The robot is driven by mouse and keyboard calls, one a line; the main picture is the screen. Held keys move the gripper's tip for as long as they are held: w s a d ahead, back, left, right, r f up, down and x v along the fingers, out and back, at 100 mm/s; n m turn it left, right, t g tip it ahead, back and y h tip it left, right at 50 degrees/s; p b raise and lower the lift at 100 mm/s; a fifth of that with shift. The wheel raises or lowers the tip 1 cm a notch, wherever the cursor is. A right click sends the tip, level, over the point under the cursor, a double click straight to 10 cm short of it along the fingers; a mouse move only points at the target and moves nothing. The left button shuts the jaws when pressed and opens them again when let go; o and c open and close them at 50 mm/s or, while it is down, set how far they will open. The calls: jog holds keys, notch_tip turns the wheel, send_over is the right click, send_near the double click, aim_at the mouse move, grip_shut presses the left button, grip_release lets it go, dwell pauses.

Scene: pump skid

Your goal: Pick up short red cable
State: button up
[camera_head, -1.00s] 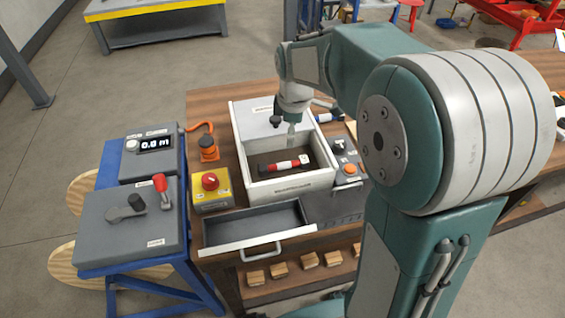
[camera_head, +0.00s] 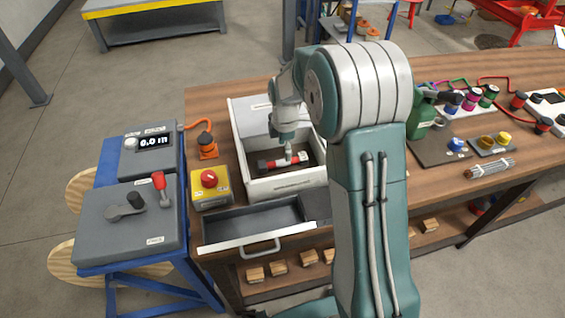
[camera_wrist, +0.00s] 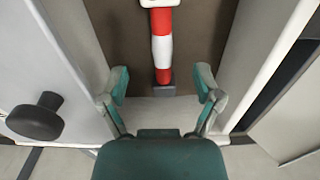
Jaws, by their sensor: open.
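A short red-and-white banded piece (camera_head: 267,166) with dark ends lies on the brown floor of a white open box (camera_head: 287,186). It looks like the short red cable. My gripper (camera_head: 288,152) is over the box, above the middle of the piece in the head view. In the wrist view my gripper (camera_wrist: 161,78) is open, one finger on each side of the piece's line, holding nothing.
The box's side walls rise close on both sides of my gripper. A black knob (camera_wrist: 36,116) shows at left in the wrist view. An open grey drawer (camera_head: 255,222), a yellow box with a red knob (camera_head: 209,180) and an orange-and-black item (camera_head: 207,146) stand near the box.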

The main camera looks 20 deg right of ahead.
aim_at(284, 160)
notch_tip(284, 160, down, 5)
jog(key=shift+s+f, duration=0.1)
jog(key=shift+f, duration=0.05)
grip_shut()
dwell(0.4)
jog(key=shift+r, duration=0.4)
notch_tip(284, 160, up, 2)
jog(key=shift+r, duration=0.2)
jog(key=s+r, duration=0.9)
jog(key=s, duration=0.5)
jog(key=shift+r, duration=0.4)
